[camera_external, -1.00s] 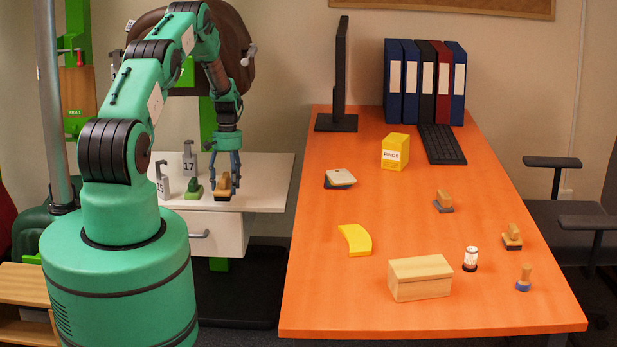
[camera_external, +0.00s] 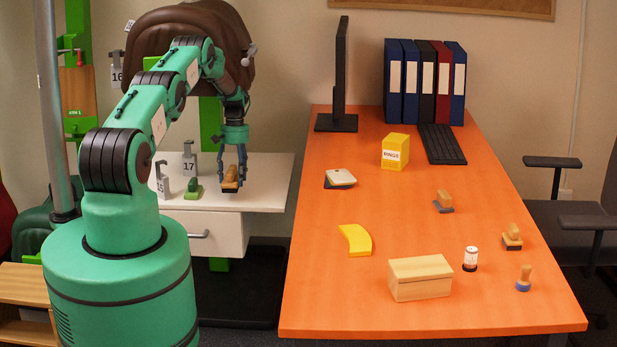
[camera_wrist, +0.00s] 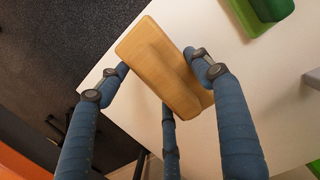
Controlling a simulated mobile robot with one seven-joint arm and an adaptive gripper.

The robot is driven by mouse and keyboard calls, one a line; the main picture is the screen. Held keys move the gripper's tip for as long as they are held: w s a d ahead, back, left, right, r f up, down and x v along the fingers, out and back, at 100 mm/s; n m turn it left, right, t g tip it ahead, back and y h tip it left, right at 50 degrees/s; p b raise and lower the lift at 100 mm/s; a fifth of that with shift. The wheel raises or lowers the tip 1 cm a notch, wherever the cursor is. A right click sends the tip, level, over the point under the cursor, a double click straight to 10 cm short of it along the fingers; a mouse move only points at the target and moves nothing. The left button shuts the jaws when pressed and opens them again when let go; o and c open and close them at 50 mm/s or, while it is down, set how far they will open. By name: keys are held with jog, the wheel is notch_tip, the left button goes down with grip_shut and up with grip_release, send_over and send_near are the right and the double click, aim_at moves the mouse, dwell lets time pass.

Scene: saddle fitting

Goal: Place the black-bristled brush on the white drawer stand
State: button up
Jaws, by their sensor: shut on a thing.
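My gripper (camera_external: 232,166) is shut on a wooden-backed brush (camera_external: 230,179) with a dark underside. In the wrist view, the brush's pale wooden top (camera_wrist: 160,65) lies between my blue fingers (camera_wrist: 165,80), and its bristles are hidden underneath. The brush is over the white drawer stand (camera_external: 265,180), right of the green brush-like piece (camera_external: 193,189). I cannot tell for sure whether its underside touches the stand top or hangs a little above it. The white top (camera_wrist: 225,110) also shows beneath the brush in the wrist view.
Grey hooks tagged 15 (camera_external: 162,180) and 17 (camera_external: 190,160) stand on the stand's left part. A brown saddle (camera_external: 200,45) is mounted behind. The stand's right part is clear. The orange desk (camera_external: 390,300) to the right holds a wooden box (camera_external: 420,278) and several small tools.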

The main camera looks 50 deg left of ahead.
aim_at(235, 168)
jog(key=shift+f+b, duration=0.5)
jog(key=shift+f, duration=1.25)
jog(key=shift+f, duration=0.1)
jog(key=o, duration=1.3)
jog(key=shift+c, duration=0.2)
jog(key=shift+w+a+r+p, duration=0.1)
jog(key=shift+r+p, duration=0.15)
jog(key=shift+r, duration=1)
jog(key=shift+w+a+r+p, duration=0.15)
jog(key=shift+r+p, duration=0.1)
jog(key=shift+r, duration=1.05)
jog(key=shift+w+a+r+p, duration=0.1)
jog(key=shift+r+p, duration=0.15)
jog(key=shift+r, duration=1)
